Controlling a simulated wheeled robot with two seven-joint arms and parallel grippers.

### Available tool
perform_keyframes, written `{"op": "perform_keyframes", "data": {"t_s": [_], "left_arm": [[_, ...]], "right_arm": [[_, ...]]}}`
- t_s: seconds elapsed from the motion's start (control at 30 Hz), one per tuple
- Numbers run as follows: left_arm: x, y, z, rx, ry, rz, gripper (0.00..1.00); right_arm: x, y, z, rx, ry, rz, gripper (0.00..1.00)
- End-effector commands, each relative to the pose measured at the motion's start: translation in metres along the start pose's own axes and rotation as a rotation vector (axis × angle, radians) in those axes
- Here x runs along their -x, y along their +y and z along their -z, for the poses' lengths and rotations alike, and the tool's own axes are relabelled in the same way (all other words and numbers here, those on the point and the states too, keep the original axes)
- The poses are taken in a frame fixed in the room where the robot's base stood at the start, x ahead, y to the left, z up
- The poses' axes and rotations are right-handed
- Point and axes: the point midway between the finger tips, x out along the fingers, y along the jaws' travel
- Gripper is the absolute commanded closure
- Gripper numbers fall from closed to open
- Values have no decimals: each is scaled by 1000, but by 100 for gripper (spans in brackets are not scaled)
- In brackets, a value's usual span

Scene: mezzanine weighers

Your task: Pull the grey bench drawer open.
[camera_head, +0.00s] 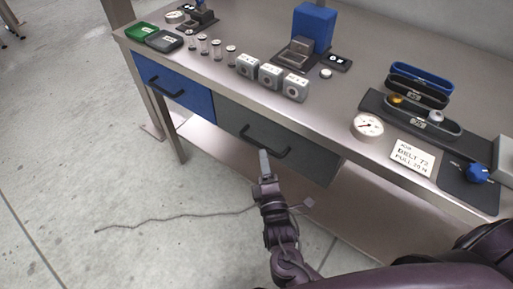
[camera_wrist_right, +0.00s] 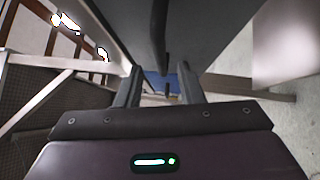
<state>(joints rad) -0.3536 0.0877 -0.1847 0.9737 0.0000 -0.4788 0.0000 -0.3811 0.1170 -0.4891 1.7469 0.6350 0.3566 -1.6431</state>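The grey drawer (camera_head: 235,120) is in the front of the steel bench, right of the blue drawer, and looks shut. Its dark bar handle (camera_head: 281,153) crosses the drawer front. My right gripper (camera_head: 264,156) is just in front of the handle, with its fingertips at or very near the bar. In the right wrist view the two fingers (camera_wrist_right: 160,88) stand apart, and the dark handle (camera_wrist_right: 158,38) lies ahead, in line with the gap between them. I cannot tell whether they touch it. My left gripper is not in view.
The blue drawer (camera_head: 176,87) has its own dark handle. The bench top (camera_head: 220,75) carries several grey blocks, a dial gauge (camera_head: 367,126), a sign card (camera_head: 412,157) and trays. A lower shelf (camera_head: 222,146) runs beneath. A thin cable (camera_head: 165,219) lies on the floor, which is otherwise open in front.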

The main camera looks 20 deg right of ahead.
Motion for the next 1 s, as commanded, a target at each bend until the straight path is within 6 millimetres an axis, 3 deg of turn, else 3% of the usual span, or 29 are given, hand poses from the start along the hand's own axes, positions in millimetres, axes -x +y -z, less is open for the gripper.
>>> {"op": "perform_keyframes", "data": {"t_s": [0.1, 0.3, 0.67, 0.93, 1.0], "left_arm": [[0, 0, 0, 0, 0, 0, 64], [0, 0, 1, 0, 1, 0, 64], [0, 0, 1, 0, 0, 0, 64], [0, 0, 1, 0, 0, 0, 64], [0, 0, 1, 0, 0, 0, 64]], "right_arm": [[-22, 1, 0, -1, -2, -2, 66], [-48, 0, 0, -1, 0, 0, 66], [-56, -1, 0, -3, 2, 3, 66], [-55, -1, 0, -2, 2, 3, 97], [-55, -1, 0, -2, 2, 3, 100]]}}
